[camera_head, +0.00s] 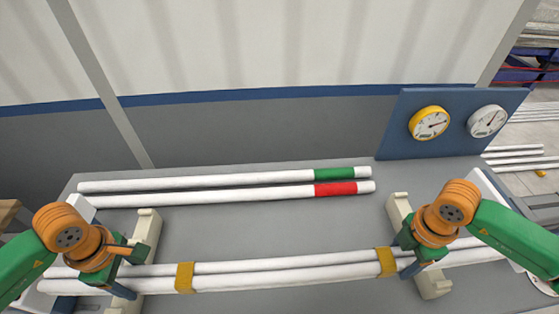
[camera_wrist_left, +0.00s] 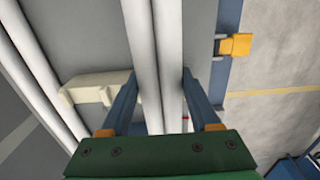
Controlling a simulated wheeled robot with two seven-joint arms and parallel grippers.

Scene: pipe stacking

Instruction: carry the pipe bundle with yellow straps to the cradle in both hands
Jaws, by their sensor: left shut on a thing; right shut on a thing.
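The pipe bundle with yellow straps (camera_head: 290,272) is a set of long white pipes lying left to right near the front of the table. Its yellow straps (camera_head: 184,277) sit toward the two ends. My left gripper (camera_head: 128,273) is shut on the bundle left of the left strap; the left wrist view shows white pipes (camera_wrist_left: 168,45) between its blue fingers. My right gripper (camera_head: 408,257) is shut on the bundle right of the right strap. The cradle's cream blocks (camera_head: 147,228) (camera_head: 397,207) stand under or just behind the bundle. I cannot tell whether it touches them.
Two white pipes, one with a green band (camera_head: 334,174) and one with a red band (camera_head: 335,189), lie behind the bundle. A blue panel with two gauges (camera_head: 395,137) stands at the back right. The table (camera_head: 270,232) is bare between pipes and bundle.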

